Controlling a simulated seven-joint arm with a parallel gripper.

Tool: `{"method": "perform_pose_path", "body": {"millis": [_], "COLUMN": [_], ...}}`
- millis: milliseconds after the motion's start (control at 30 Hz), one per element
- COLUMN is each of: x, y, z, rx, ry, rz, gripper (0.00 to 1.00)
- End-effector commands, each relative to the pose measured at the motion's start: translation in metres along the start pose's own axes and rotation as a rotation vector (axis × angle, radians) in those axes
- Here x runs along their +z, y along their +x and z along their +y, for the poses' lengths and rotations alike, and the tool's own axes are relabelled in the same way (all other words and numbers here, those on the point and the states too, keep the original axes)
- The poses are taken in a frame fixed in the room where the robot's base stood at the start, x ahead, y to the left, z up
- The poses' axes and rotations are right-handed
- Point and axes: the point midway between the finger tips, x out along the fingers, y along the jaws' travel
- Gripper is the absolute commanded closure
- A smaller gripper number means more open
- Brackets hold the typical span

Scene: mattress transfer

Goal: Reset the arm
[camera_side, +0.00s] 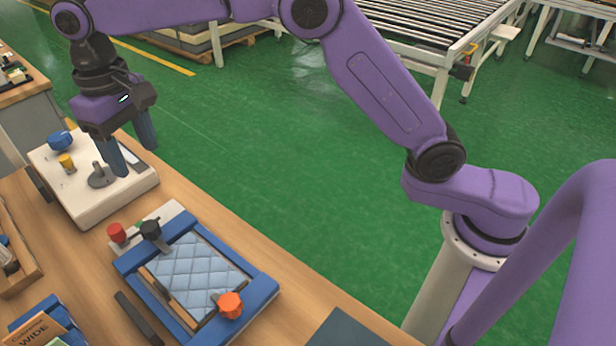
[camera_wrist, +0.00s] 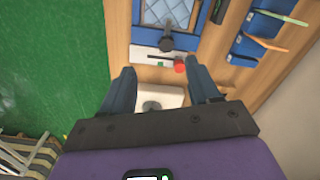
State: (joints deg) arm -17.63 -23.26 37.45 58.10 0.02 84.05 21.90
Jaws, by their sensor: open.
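My gripper (camera_side: 133,158) is open and empty. Its two dark blue fingers point down above the white block-like device (camera_side: 80,200) at the left end of the wooden bench. A grey knob or lever (camera_side: 101,177) on the device sits close below the fingers; whether they touch it cannot be told. In the wrist view the gripper (camera_wrist: 160,88) shows its fingers spread apart, with part of the white device (camera_wrist: 172,97) between them.
A blue frame (camera_side: 262,292) holds a quilted light blue mattress piece (camera_side: 195,268), with black and orange knobs beside it. A red knob (camera_side: 117,232) stands nearby. Blue bins (camera_side: 40,318) and a wooden tray (camera_side: 18,262) lie at left. Green floor is open beyond the bench.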

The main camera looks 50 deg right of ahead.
Motion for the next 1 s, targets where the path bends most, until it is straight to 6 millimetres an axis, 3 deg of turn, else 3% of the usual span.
{"method": "perform_pose_path", "body": {"millis": [467, 767, 1000], "x": [0.135, 0.241, 0.33], "y": [-0.004, 0.013, 0.037], "z": [0.05, 0.097, 0.14], "rx": [-0.006, -0.009, -0.012], "ry": [-0.304, -0.495, -0.644], "rz": [0.011, 0.016, 0.02], "gripper": [0.39, 0.39, 0.39]}}
